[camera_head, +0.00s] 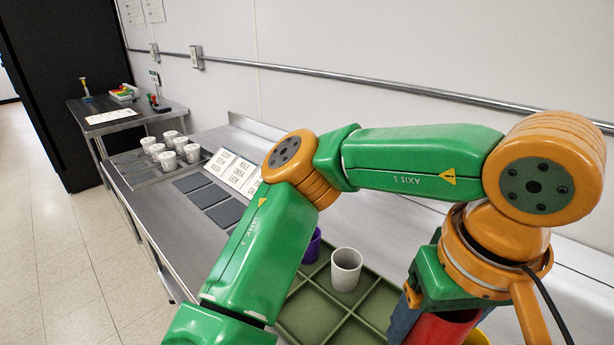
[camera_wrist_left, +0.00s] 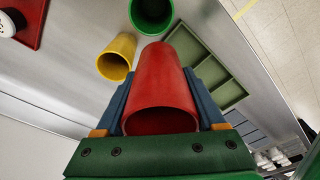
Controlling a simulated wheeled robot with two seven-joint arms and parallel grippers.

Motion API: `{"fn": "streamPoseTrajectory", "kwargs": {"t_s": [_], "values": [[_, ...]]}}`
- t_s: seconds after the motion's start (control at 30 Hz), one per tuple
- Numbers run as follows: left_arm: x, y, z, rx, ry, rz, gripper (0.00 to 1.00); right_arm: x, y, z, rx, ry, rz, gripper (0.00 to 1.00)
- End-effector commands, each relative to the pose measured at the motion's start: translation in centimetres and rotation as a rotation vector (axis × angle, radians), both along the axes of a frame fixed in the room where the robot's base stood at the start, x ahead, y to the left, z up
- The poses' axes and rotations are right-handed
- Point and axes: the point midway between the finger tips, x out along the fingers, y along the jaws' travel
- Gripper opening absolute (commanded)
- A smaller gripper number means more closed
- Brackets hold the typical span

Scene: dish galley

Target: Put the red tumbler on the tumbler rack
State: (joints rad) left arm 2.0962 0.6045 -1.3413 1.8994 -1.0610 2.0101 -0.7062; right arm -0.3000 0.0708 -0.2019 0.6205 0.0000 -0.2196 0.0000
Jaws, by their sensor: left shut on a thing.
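The red tumbler (camera_wrist_left: 165,85) is between the two blue fingers of my left gripper (camera_wrist_left: 163,100), which is shut on it, its open mouth towards the wrist camera. In the head view the red tumbler (camera_head: 440,328) shows in part at the lower right, below my left gripper (camera_head: 428,322). I cannot tell whether it touches the counter. A green divided rack (camera_head: 322,311), taken as the tumbler rack, lies just left of it and also shows in the left wrist view (camera_wrist_left: 233,92). Its visible compartments there are empty. My right gripper is not in view.
A white tumbler (camera_head: 346,270) and a purple tumbler (camera_head: 312,247) stand at the green rack's far side. A yellow tumbler (camera_wrist_left: 117,57) and a green tumbler (camera_wrist_left: 152,14) stand near the held one. Dark mats (camera_head: 207,195) and several white cups (camera_head: 168,160) lie farther left.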

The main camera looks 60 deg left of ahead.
Motion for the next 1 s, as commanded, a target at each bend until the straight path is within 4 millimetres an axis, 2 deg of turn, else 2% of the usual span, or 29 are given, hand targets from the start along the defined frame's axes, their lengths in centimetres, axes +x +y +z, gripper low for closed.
{"fn": "streamPoseTrajectory", "kwargs": {"t_s": [0.17, 0.27, 0.47, 0.5, 0.6, 0.83, 1.0], "values": [[0.0, -0.2, 0.0, 0.001, 0.001, -0.003, 0.15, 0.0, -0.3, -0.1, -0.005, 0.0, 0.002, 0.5], [1.0, 1.0, -0.6, -0.002, 0.003, 0.003, 0.15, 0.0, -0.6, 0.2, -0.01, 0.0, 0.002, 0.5], [5.1, 6.0, -3.7, -0.003, 0.009, 0.007, 0.15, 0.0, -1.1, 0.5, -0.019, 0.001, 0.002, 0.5], [5.9, 7.0, -4.5, -0.001, 0.008, 0.007, 0.15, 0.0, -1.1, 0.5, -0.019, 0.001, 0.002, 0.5], [7.2, 8.4, -7.5, 0.0, 0.007, 0.002, 0.15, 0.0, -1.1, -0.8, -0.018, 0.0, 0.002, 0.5], [8.9, 10.4, -10.2, 0.002, 0.005, 0.002, 0.15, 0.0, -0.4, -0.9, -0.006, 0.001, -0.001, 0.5], [8.9, 10.4, -13.0, 0.003, 0.003, -0.001, 0.15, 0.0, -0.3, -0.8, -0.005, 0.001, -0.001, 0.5]]}}
